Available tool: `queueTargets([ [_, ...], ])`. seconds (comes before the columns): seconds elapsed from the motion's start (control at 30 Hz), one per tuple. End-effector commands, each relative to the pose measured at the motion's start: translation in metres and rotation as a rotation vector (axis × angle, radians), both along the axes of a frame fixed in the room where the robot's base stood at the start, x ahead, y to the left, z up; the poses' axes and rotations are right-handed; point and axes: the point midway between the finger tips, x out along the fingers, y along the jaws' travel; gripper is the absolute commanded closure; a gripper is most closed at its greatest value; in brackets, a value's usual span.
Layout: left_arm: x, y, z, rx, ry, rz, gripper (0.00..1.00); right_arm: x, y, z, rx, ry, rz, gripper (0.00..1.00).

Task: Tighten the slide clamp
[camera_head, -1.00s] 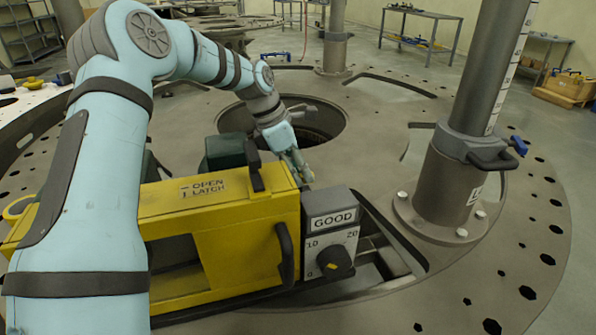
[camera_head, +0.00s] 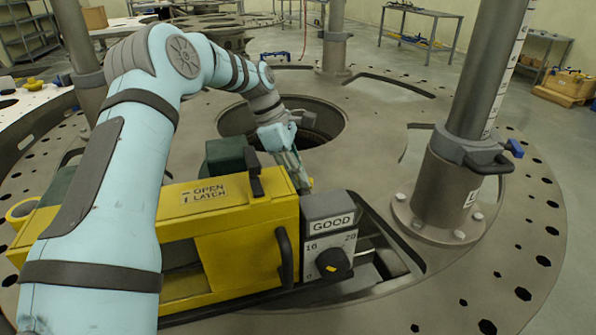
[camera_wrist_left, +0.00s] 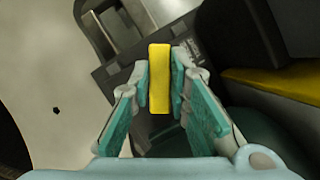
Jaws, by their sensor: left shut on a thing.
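My left gripper (camera_head: 299,180) reaches down behind the yellow housing (camera_head: 230,206), next to the grey dial block (camera_head: 328,210). In the left wrist view its teal-padded fingers (camera_wrist_left: 160,85) are shut on a narrow yellow bar (camera_wrist_left: 159,105), which looks like a lever or handle. In the head view this bar is mostly hidden by the fingers and the housing. The dial block is marked GOOD and has a black knob (camera_head: 333,263) with a yellow mark. I cannot tell for sure which part is the slide clamp. My right gripper is not in view.
A grey post (camera_head: 450,180) with a blue-handled collar stands on the plate to the right. A round opening (camera_head: 325,125) lies behind the gripper. The housing carries a black latch (camera_head: 254,172) beside an OPEN LATCH label. The perforated plate (camera_head: 500,265) at right is clear.

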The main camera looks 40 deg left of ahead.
Motion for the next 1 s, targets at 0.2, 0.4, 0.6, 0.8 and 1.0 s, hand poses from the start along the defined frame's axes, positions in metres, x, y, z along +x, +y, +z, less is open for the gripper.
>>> queueTargets([
  [0.2, 0.002, 0.001, 0.002, 0.003, -0.008, 0.003, 0.75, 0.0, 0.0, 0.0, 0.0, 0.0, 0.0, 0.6],
  [0.4, 0.001, 0.0, 0.001, 0.001, -0.005, 0.001, 0.63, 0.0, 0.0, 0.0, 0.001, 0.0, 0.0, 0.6],
  [0.6, 0.001, 0.001, 0.003, 0.001, -0.005, 0.001, 0.63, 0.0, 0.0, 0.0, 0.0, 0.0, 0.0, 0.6],
  [0.8, -0.004, 0.014, 0.037, 0.001, -0.009, 0.002, 0.63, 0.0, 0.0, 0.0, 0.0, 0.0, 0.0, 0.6],
  [1.0, -0.013, 0.034, 0.087, 0.002, -0.008, 0.003, 0.63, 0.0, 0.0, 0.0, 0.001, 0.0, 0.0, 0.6],
])
